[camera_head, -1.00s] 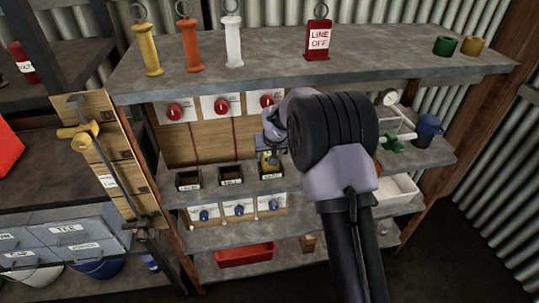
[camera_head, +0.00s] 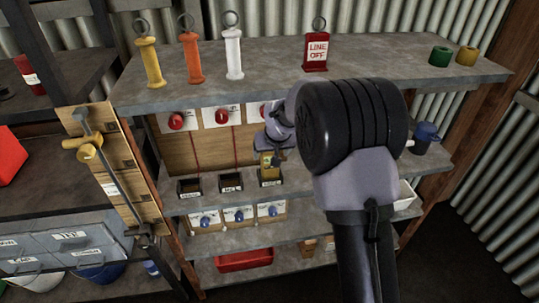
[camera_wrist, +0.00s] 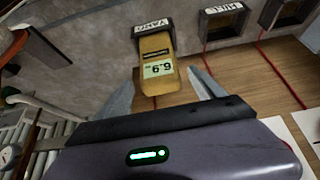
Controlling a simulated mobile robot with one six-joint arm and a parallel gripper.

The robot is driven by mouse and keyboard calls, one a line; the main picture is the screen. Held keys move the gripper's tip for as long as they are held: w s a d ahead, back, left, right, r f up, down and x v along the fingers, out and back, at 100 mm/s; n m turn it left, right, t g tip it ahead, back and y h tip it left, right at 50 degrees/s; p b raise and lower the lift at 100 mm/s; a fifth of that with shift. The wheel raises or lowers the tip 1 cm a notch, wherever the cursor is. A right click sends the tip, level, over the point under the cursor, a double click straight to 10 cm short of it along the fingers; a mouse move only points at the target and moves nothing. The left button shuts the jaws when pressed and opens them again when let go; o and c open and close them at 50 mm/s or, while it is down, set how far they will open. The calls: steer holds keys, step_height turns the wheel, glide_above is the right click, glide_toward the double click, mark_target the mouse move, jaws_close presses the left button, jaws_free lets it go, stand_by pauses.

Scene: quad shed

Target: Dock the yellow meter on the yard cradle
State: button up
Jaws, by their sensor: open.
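The yellow meter (camera_head: 267,161) stands upright in the rightmost of three small dark cradles on the middle shelf. In the wrist view the meter (camera_wrist: 157,68) shows a display reading 6.9, and its far end sits in the yard cradle (camera_wrist: 153,27), whose label appears upside down. The yard cradle (camera_head: 270,183) also shows in the head view. My gripper (camera_wrist: 160,82) is open, with one finger on each side of the meter's near end and visible gaps between. In the head view my gripper (camera_head: 276,143) is just above the meter, partly hidden by my arm.
The mill cradle (camera_wrist: 222,18) and another cradle stand beside the yard one, both looking empty. Red wires run down the wooden back panel (camera_head: 213,148). The upper shelf (camera_head: 270,66) overhangs the cradles and carries ringed handles and a red LINE OFF block (camera_head: 316,52).

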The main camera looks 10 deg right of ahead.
steer(key=s+r+m, duration=0.2)
steer(key=s+r, duration=1.3)
steer(key=s, duration=0.1)
steer(key=s+a+r+m+y, duration=0.1)
steer(key=s+a, duration=0.1)
steer(key=s, duration=1)
steer(key=s+a+m+y, duration=0.1)
steer(key=s+a, duration=0.1)
steer(key=s, duration=1)
steer(key=shift+r+p, duration=0.35)
steer(key=shift+p, duration=0.1)
